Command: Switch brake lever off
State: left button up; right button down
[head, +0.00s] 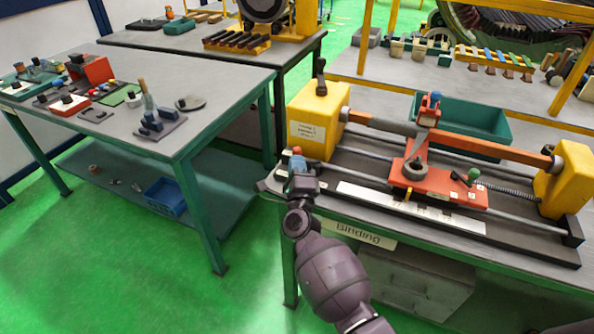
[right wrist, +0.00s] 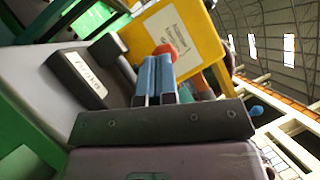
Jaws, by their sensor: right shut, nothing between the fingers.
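The brake lever shows as a red-orange knob (head: 297,151) at the front left corner of the winding machine, by the yellow left housing (head: 318,118). In the right wrist view the knob (right wrist: 165,49) sits just beyond the blue fingertips, with its shaft hidden behind them. A dark block with a white label (right wrist: 90,78), apparently reading "Brake", lies beside it. My right gripper (head: 299,180) is shut and empty, right at the knob; I cannot tell whether they touch. The lever's on or off position is not clear. My left gripper is not in view.
A black lever (head: 321,75) stands on the yellow housing. An orange carriage (head: 440,185) sits on the rails to the right, with a green bin (head: 480,118) behind. A grey worktable (head: 215,85) with tools stands at left, beyond a gap of green floor.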

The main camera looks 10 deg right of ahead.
jog(key=shift+w+a+f+b, duration=0.1)
jog(key=shift+w+b, duration=0.4)
jog(key=shift+w, duration=0.45)
jog(key=shift+w+r, duration=0.2)
jog(key=shift+w, duration=0.05)
jog(key=shift+s, duration=0.1)
jog(key=shift+s+f, duration=0.15)
jog(key=shift+s, duration=0.05)
jog(key=v, duration=1)
jog(key=shift+s, duration=0.15)
jog(key=shift+a+f, duration=0.15)
